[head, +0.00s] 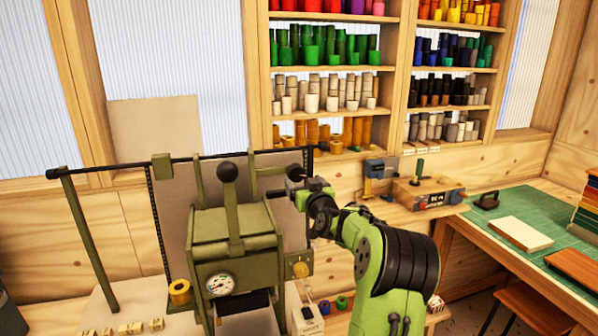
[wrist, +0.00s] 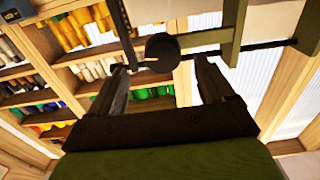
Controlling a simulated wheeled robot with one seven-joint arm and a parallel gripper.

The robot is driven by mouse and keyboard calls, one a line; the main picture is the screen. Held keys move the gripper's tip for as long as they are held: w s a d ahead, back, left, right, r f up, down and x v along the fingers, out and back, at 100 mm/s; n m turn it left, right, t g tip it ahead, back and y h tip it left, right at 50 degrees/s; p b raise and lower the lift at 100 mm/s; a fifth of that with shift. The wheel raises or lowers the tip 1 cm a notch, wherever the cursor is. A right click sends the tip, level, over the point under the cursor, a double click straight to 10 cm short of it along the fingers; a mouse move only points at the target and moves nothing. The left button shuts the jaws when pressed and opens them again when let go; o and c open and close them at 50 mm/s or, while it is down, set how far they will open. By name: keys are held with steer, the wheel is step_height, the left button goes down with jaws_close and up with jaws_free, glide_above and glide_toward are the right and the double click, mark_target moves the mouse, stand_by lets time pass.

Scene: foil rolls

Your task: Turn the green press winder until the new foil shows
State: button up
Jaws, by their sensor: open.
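The green press (head: 235,228) stands left of centre in the head view, with a round dial on its front and an upright lever with a black ball knob (head: 228,172). At its upper right is a second dark round knob (head: 295,172), by a green arm that appears to be the winder (head: 280,193). My gripper (head: 292,188) is at this knob, coming from the right. In the wrist view the gripper's two fingers (wrist: 163,78) are apart, with a dark round knob (wrist: 162,50) in the gap near the tips. Contact cannot be told. Any foil is too hard to make out.
Shelves of coloured foil rolls (head: 325,92) line the back wall. A small wooden device (head: 428,192) stands behind my arm. A green cutting mat (head: 540,225) with books covers the right table. A green post (head: 85,240) stands at left.

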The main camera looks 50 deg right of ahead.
mark_target(297, 176)
steer(key=p+x, duration=0.1)
steer(key=x, duration=0.4)
steer(key=shift+w, duration=0.25)
steer(key=c, duration=1.1)
steer(key=shift+o, duration=0.2)
